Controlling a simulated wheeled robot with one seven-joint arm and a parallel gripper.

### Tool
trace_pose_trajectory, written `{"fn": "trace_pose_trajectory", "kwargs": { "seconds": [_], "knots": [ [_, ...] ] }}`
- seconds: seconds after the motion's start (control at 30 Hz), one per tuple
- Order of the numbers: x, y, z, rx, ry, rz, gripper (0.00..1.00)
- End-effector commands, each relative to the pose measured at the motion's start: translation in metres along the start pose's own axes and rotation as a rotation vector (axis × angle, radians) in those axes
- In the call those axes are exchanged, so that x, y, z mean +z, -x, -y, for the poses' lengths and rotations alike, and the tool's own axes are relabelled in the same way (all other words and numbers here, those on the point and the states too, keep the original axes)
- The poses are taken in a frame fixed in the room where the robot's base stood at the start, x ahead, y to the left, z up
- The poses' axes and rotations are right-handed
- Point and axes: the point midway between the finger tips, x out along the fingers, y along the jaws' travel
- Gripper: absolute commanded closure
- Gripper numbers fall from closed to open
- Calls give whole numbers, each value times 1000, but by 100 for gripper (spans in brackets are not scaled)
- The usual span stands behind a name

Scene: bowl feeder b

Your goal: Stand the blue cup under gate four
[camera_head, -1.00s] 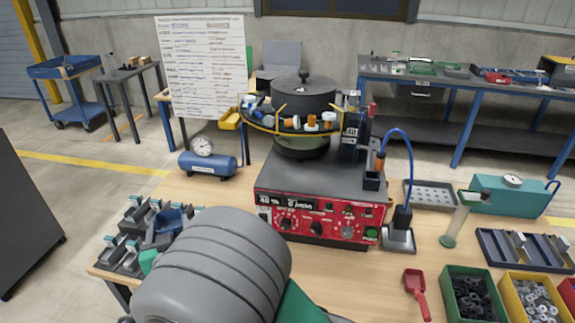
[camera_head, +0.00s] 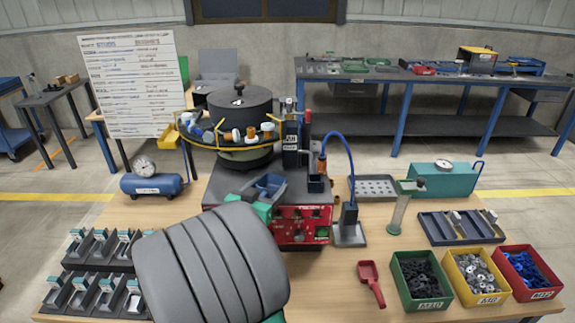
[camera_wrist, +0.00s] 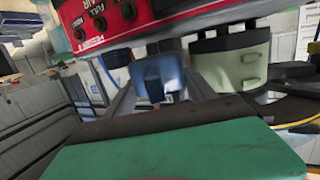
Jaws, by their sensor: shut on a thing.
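The blue cup (camera_head: 270,184) is in my gripper (camera_head: 264,193), held in front of the feeder's red control panel, near its top edge. My arm partly hides the gripper from behind. In the wrist view the blue cup (camera_wrist: 158,78) shows beyond the green gripper part (camera_wrist: 180,152); the fingertips are hard to make out there. Two rows of grey gates with pale teal tops (camera_head: 101,249) stand at the left front of the table, apart from the cup. The gate numbers are too small to read. My arm hides part of the table right of the gates.
The bowl feeder (camera_head: 240,120) stands behind the cup, with its red panel (camera_head: 300,225) facing me. A blue cable stand (camera_head: 348,225) is on its right. A red scoop (camera_head: 371,283) and bins of parts (camera_head: 422,282) lie at right. A blue air tank (camera_head: 152,186) is at left.

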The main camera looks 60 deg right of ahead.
Motion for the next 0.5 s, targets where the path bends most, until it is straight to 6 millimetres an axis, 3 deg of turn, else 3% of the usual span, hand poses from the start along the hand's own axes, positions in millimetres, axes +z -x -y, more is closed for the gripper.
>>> {"fn": "trace_pose_trajectory", "kwargs": {
  "seconds": [0.1, 0.3, 0.5],
  "knots": [
    [-9, -31, -2, 7, 0, 0, 86],
    [-15, -73, -1, 2, -1, 0, 86],
    [-16, -93, 0, -1, 0, -1, 86]
  ]
}}
